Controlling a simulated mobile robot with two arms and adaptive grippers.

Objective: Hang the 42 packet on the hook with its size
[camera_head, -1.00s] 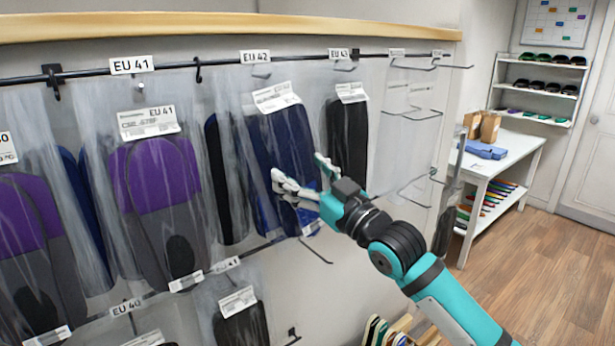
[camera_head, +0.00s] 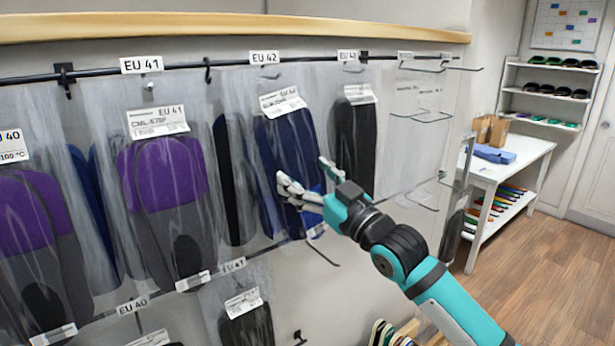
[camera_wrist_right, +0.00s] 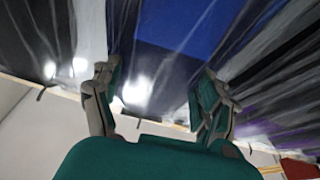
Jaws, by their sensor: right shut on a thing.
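The 42 packet is a clear bag with dark blue insoles (camera_head: 287,140) and a white paper label (camera_head: 281,102), whose print is only partly readable. It is upright, slightly tilted, just below the EU 42 sign (camera_head: 264,57) on the black rail. My right gripper (camera_head: 300,172) is shut on the lower part of this packet. In the right wrist view, blue insole (camera_wrist_right: 180,28) and shiny film lie beyond the fingers (camera_wrist_right: 157,75). The packet's top edge and the EU 42 hook overlap, so I cannot tell whether it sits on the hook. My left gripper is not in view.
A purple and grey packet (camera_head: 165,185) hangs at EU 41 to the left. A black packet (camera_head: 355,140) hangs close on the right at EU 43. Bare hooks (camera_head: 420,115) lie further right. A lower hook (camera_head: 322,255) juts out below my gripper. A white table (camera_head: 515,165) stands behind.

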